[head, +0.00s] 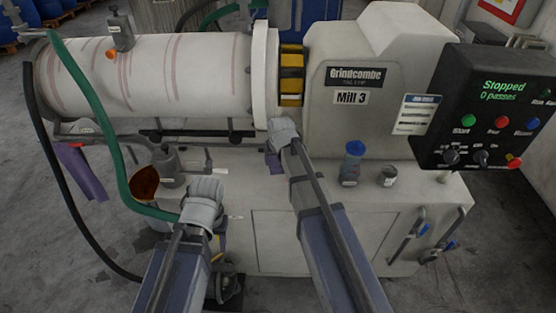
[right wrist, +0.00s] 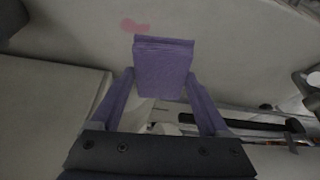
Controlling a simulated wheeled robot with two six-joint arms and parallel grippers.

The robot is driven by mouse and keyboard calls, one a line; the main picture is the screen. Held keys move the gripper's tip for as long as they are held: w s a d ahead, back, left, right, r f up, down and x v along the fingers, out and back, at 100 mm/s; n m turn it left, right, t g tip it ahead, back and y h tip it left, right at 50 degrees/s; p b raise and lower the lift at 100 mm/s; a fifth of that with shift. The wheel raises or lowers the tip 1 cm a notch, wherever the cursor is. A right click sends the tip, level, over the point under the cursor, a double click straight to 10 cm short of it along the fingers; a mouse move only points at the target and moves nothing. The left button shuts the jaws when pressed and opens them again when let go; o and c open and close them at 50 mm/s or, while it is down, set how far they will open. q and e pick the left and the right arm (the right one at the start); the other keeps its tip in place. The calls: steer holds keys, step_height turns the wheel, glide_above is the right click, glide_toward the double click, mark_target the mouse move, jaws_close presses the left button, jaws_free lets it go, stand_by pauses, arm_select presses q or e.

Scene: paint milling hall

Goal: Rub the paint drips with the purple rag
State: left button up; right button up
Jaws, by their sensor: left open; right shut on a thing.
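My right gripper (head: 276,152) is shut on a folded purple rag (right wrist: 163,68), in front of the mill body below the drum's flange. In the right wrist view a pinkish-red paint mark (right wrist: 135,25) lies on a pale surface just beyond the rag's upper left edge. I cannot tell whether the rag touches that surface. Reddish streaks (head: 170,65) run across the white drum (head: 205,75). My left gripper (head: 205,192) is open and empty in front of the cabinet's left end.
A control panel (head: 490,110) reads "Stopped, 0 passes". A blue-lidded jar (head: 353,160) and a small can (head: 388,176) stand on the cabinet top (head: 425,185). A green hose (head: 105,140) and a black hose (head: 50,160) loop at left. Another purple cloth (head: 80,170) hangs below the drum.

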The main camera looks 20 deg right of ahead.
steer(key=shift+f+b, duration=0.55)
steer(key=shift+f, duration=0.05)
steer(key=shift+f, duration=0.1)
